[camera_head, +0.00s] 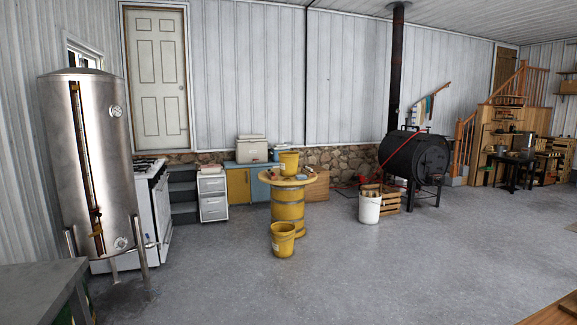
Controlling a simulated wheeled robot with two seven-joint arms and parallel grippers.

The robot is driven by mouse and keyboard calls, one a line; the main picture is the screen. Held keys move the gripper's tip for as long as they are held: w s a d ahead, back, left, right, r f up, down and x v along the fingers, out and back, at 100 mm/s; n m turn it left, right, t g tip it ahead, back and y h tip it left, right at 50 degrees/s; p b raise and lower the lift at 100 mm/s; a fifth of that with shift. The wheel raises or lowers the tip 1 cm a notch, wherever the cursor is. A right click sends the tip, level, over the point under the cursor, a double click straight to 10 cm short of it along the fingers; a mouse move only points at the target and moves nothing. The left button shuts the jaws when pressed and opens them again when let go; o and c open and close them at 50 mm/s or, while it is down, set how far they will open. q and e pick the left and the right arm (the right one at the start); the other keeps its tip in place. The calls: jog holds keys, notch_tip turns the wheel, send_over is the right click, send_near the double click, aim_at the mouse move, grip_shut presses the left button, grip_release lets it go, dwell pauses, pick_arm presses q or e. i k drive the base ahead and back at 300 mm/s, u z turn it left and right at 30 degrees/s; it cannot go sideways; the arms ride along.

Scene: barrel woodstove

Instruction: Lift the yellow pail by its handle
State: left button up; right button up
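A yellow pail (283,240) stands upright on the grey floor, in front of a yellow barrel table (288,207). A second yellow pail (289,163) stands on top of that barrel table. The handles are too small to make out clearly on either pail. Neither of my grippers shows in the head view, and both pails stand some way off across the floor.
A steel tank (92,165) and a grey table corner (35,290) are at the left. A white bucket (369,208) stands by wooden crates, left of the black barrel stove (415,157). The floor in front is clear. A wooden edge (560,312) shows at bottom right.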

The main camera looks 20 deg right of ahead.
aim_at(288, 160)
jog(key=i, duration=3.2)
jog(key=z, duration=0.2)
jog(key=i, duration=2.35)
jog(key=z, duration=0.25)
jog(key=i, duration=1.85)
jog(key=z, duration=0.1)
